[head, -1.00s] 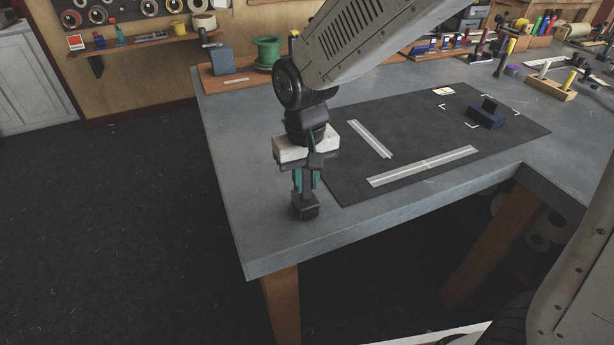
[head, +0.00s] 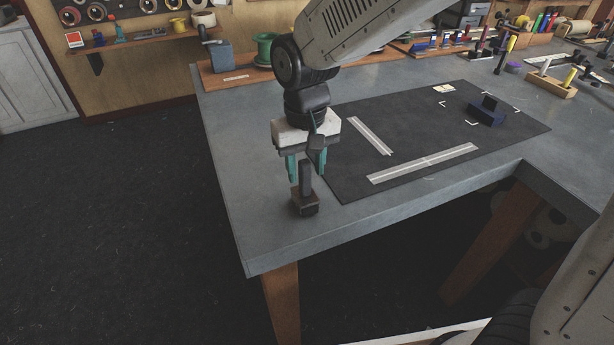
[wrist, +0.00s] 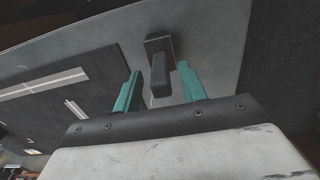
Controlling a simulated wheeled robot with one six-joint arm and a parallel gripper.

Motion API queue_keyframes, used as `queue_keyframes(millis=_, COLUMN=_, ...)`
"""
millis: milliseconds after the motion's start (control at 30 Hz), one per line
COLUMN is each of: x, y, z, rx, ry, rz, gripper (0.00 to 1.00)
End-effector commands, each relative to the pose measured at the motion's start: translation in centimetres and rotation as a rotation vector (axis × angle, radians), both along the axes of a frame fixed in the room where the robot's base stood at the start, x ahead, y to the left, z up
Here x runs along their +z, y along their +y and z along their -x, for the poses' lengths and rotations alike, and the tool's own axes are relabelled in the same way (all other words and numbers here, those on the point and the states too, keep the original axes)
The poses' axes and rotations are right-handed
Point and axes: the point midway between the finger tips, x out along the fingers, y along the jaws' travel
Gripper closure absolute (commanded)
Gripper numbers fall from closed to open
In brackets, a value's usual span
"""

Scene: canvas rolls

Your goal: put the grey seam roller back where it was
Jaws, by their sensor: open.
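A dark grey tool (head: 305,202) with an upright handle and a blocky base stands on the grey bench top near its front left corner; it looks like the grey seam roller, though its roller cannot be made out. In the wrist view the tool (wrist: 160,65) shows between and beyond the teal fingertips. My gripper (head: 306,176) is open, pointing down just above it, with one finger on each side of the handle. In the wrist view the fingers (wrist: 158,72) stand apart from the handle, with gaps on both sides.
A dark mat (head: 410,165) lies to the right, with two pale strips (head: 424,165) and a navy block (head: 487,113) by white corner marks. A wooden board (head: 235,78) with a green spool is behind. The bench's left edge is close; bare bench top surrounds the tool.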

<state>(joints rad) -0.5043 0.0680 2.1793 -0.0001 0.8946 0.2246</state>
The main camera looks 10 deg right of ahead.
Motion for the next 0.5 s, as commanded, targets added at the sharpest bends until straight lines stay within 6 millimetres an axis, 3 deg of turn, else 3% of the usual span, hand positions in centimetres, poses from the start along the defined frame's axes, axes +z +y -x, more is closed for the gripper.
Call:
queue_keyframes(millis=200, x=5.2, y=0.0, z=-0.1, rx=0.0, ry=-0.005, rz=-0.003, gripper=0.58)
queue_keyframes(millis=500, x=9.2, y=0.0, z=0.0, rx=0.0, ry=-0.001, rz=0.0, gripper=0.58)
